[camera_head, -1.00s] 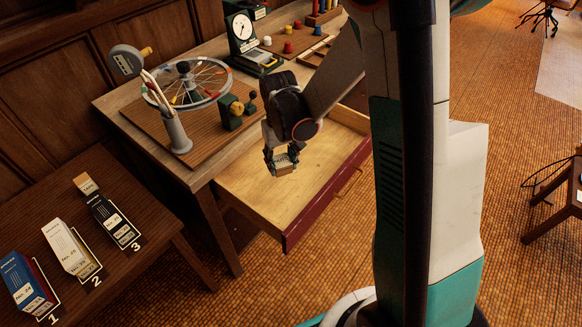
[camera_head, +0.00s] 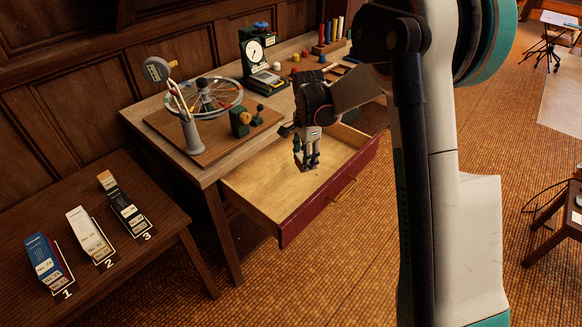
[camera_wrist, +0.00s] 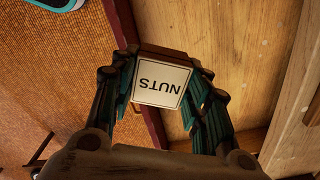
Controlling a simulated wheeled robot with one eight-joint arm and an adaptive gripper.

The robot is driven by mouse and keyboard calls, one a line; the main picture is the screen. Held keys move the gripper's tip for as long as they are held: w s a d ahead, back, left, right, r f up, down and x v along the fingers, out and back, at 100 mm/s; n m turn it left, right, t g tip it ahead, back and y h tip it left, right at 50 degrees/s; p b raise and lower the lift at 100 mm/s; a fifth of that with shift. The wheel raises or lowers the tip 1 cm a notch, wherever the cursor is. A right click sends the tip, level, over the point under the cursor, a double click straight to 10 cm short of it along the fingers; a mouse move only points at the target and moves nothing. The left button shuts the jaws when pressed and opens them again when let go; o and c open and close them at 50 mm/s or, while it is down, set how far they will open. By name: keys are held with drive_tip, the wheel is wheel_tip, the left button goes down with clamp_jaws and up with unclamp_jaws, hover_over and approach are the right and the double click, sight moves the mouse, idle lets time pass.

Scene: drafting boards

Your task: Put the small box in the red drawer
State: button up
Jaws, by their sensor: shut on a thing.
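The small box is a brown box with a white label reading NUTS (camera_wrist: 160,84), upside down in the wrist view. My gripper (camera_wrist: 162,72) is shut on it, with a finger on each side. In the head view my gripper (camera_head: 306,166) points down over the open drawer, inside its outline; the box is mostly hidden between the fingers there. The red drawer (camera_head: 333,190) is pulled out from the workbench, with a pale wooden inside and a brass handle. I cannot tell whether the box touches the drawer floor.
The workbench (camera_head: 160,126) carries a bicycle wheel stand (camera_head: 188,128), a dial gauge (camera_head: 254,52) and coloured pegs. A dark side table (camera_head: 150,262) at left holds several tall boxes beside numbers 1, 2 and 3. Visible drawer floor around my gripper is bare.

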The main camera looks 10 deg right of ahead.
sight(301, 197)
drive_tip(key=w+m, duration=0.1)
drive_tip(key=w+r+m, duration=0.1)
drive_tip(key=m, duration=0.1)
drive_tip(key=shift+w+m, duration=0.3)
wheel_tip(301, 197, down, 20)
drive_tip(key=b, duration=0.6)
drive_tip(key=shift+w+r, duration=0.1)
drive_tip(key=o, duration=1.1)
